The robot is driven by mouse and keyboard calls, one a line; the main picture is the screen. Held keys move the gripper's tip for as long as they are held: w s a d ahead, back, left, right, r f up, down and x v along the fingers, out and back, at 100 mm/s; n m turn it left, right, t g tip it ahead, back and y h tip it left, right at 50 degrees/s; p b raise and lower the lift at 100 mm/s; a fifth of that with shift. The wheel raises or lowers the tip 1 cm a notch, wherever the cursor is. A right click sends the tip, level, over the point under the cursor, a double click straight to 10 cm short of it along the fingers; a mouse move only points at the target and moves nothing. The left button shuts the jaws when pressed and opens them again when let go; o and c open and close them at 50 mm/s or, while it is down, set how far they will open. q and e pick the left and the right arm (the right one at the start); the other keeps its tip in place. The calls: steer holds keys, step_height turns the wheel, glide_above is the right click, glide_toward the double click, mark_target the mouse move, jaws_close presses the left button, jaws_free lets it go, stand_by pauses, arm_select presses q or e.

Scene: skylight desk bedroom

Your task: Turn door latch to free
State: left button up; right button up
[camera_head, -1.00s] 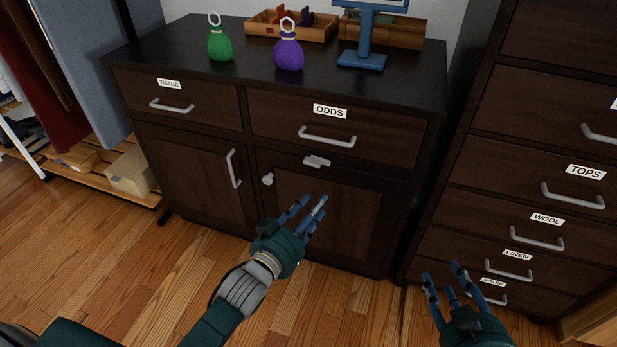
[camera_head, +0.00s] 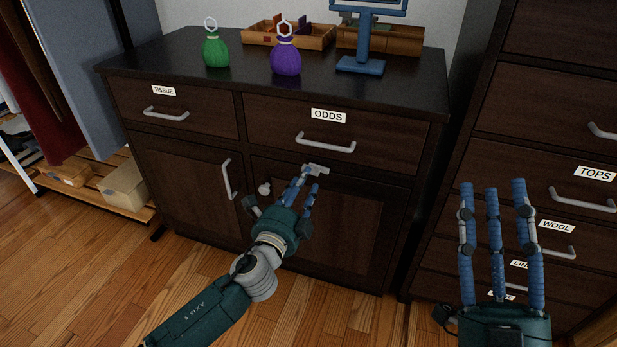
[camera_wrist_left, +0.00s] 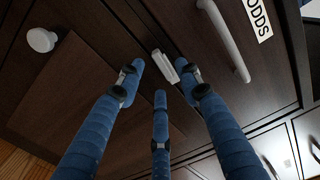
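The door latch (camera_head: 315,170) is a small light-grey bar at the top of the right cabinet door (camera_head: 335,225), just under the ODDS drawer. In the left wrist view the latch (camera_wrist_left: 165,66) lies between the spread fingertips. My left gripper (camera_head: 305,182) has its fingers open around or just short of the latch; I cannot tell whether they touch it. The round door knob (camera_head: 264,189) is left of the fingers and also shows in the left wrist view (camera_wrist_left: 41,40). My right gripper (camera_head: 494,190) is open and empty, raised in front of the right drawer unit.
The ODDS drawer handle (camera_head: 325,143) is close above the latch. The left door's upright handle (camera_head: 227,180) is beside the knob. On the dark top (camera_head: 215,88) stand a green bottle (camera_head: 215,50), a purple bottle (camera_head: 285,58) and a blue stand (camera_head: 362,64). The right drawer unit's handles protrude.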

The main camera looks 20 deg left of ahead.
mark_target(315, 170)
arm_select(q)
steer(key=w, duration=0.4)
steer(key=shift+d+b, duration=0.1)
steer(key=shift+b, duration=0.2)
arm_select(e)
steer(key=s+r+t, duration=0.1)
steer(key=s+r+t+y, duration=0.1)
steer(key=s+r, duration=0.1)
steer(key=shift+d, duration=0.2)
arm_select(q)
steer(key=shift+c, duration=0.5)
jaws_close()
steer(key=shift+n, duration=0.9)
steer(key=shift+o, duration=0.5)
jaws_free()
arm_select(e)
steer(key=shift+w+a+f+g+h, duration=0.15)
steer(key=shift+w+f+g+h, duration=0.3)
steer(key=shift+w+f, duration=0.4)
steer(key=shift+y, duration=0.25)
